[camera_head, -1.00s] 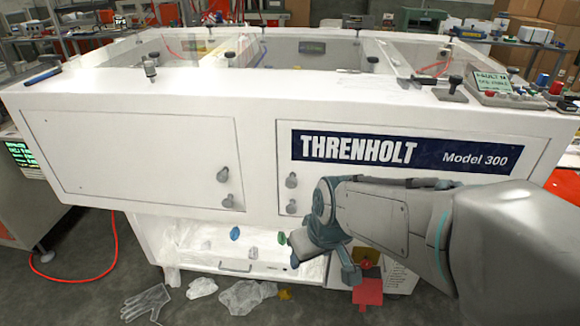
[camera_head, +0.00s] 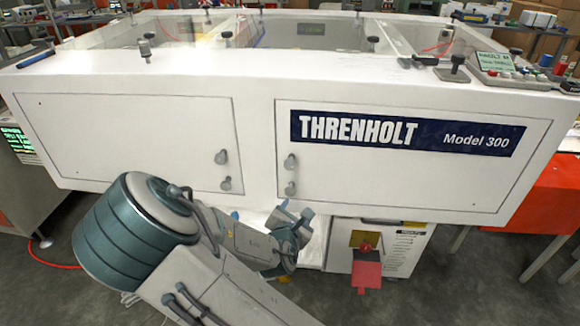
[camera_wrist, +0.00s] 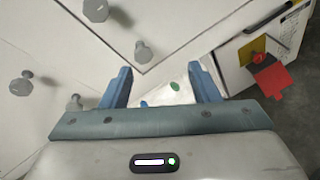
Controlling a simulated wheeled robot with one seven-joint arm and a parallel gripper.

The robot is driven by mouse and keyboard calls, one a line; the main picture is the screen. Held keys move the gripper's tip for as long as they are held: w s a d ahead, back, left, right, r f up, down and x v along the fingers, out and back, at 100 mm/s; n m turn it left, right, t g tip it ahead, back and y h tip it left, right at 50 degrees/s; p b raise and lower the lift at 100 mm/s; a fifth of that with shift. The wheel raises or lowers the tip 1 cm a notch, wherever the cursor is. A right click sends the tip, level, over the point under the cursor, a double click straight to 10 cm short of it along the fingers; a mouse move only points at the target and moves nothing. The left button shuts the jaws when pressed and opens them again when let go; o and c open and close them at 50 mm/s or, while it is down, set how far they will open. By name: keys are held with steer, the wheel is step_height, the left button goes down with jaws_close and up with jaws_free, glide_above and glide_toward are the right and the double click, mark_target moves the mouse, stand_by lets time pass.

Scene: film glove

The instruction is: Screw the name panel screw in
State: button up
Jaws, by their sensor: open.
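The name panel (camera_head: 400,185) is the white door with the dark "THRENHOLT Model 300" plate, on the right of the machine front. Two grey knob-headed screws, an upper one (camera_head: 290,161) and a lower one (camera_head: 290,188), stand at its left edge. I cannot tell how far either is screwed in. My gripper (camera_head: 294,212) is below the panel's lower left corner, apart from both screws. In the wrist view my gripper (camera_wrist: 161,84) has its two blue fingers spread with nothing between them. Several knob screws, including one at the top (camera_wrist: 143,52), lie beyond the fingers.
The left door (camera_head: 125,140) has two similar knobs (camera_head: 221,157) at its right edge. A red tag (camera_head: 367,274) hangs from a yellow plate below the name panel. A control box (camera_head: 505,72) stands on the machine top. My arm hides much of the lower left.

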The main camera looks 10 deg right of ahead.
mark_target(290, 167)
step_height(290, 167, up, 5)
steer(key=w+a+n+t, duration=0.2)
steer(key=a+n+t, duration=0.15)
steer(key=n, duration=0.35)
steer(key=shift+m+t, duration=0.3)
steer(key=shift+t, duration=0.15)
steer(key=x, duration=1.3)
steer(key=shift+d, duration=0.3)
steer(key=c, duration=1)
